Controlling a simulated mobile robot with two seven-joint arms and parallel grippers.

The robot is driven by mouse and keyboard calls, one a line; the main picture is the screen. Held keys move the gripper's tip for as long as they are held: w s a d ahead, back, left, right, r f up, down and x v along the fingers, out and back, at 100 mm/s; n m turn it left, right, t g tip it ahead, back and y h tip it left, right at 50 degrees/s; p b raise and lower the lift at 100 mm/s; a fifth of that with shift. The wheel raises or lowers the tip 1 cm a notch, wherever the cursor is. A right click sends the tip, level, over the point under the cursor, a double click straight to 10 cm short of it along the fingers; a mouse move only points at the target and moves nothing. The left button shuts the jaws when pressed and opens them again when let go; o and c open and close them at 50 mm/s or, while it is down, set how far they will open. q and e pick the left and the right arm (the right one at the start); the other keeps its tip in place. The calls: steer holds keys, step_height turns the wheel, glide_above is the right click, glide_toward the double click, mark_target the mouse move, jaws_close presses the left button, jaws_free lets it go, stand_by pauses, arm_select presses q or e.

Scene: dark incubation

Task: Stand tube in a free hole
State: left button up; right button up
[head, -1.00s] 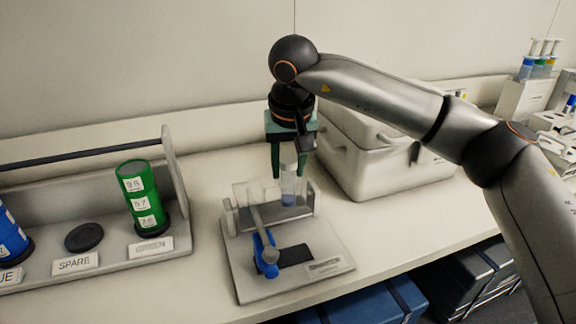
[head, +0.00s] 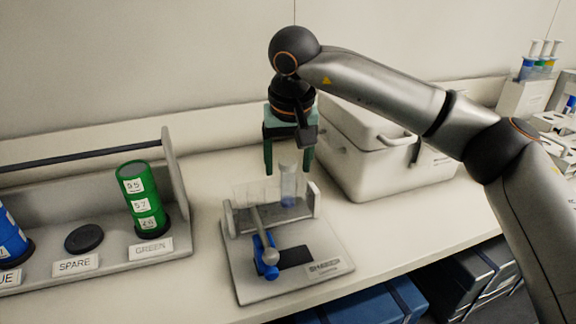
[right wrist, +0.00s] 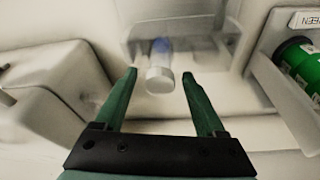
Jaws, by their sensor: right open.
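The tube (head: 289,185) is clear with a pale cap. It stands upright at the right end of the clear holder (head: 255,192) on a small grey bench device (head: 240,280). My left gripper is not in view.
A white lidded box (head: 385,165) stands close to the right of the gripper. A grey stand (head: 110,262) with a green cylinder (head: 143,200), a blue one (head: 10,240) and a spare place is at left. White racks with tubes (head: 535,95) stand at far right.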

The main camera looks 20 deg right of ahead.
steer(key=p+v, duration=0.1)
steer(key=v, duration=0.9)
steer(key=shift+r, duration=0.4)
steer(key=shift+c, duration=0.4)
